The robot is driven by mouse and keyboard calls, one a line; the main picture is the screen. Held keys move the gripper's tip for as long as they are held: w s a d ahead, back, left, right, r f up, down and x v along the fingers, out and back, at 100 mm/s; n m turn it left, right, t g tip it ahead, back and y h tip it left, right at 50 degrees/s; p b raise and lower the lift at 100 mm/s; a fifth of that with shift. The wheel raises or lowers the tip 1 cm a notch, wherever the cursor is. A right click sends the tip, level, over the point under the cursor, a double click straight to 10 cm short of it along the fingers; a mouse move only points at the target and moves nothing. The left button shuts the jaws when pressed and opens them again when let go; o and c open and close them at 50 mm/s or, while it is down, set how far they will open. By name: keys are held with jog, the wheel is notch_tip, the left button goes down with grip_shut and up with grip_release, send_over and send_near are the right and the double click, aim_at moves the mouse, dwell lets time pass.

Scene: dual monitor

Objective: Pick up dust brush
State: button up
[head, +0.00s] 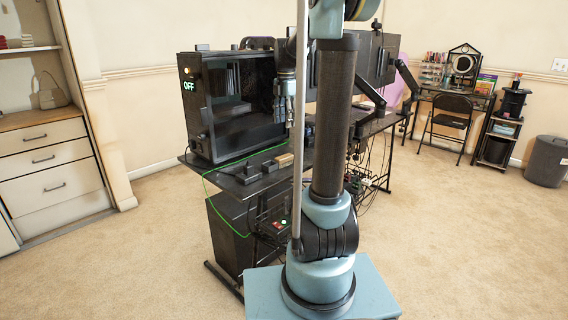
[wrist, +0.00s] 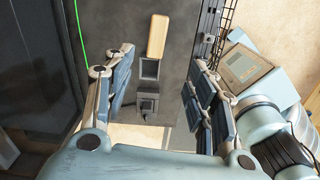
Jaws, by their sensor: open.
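A tan, wooden-looking oblong piece, which I take to be the dust brush (wrist: 158,36), lies on the dark desktop in the wrist view. In the head view the brush (head: 284,160) is small, near the desk's front edge beside dark blocks; bristles cannot be made out. My gripper (wrist: 161,62) is open and empty, its fingers spread to either side of the view. In the head view my gripper (head: 289,118) points down above the desk. The brush lies beyond the fingertips, apart from them.
Two dark square blocks (wrist: 149,69) sit in line with the brush, between the fingers in the wrist view. A black PC case (head: 232,105) stands on the desk (head: 228,186) at left. A green cable (head: 208,187) hangs over the edge. Monitors (head: 378,58) stand at right.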

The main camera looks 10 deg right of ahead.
aim_at(285, 155)
jog(key=shift+n, duration=0.4)
jog(key=f, duration=1.1)
jog(key=w+f, duration=0.1)
jog(key=f, duration=0.5)
jog(key=shift+f, duration=0.25)
jog(key=c, duration=1.2)
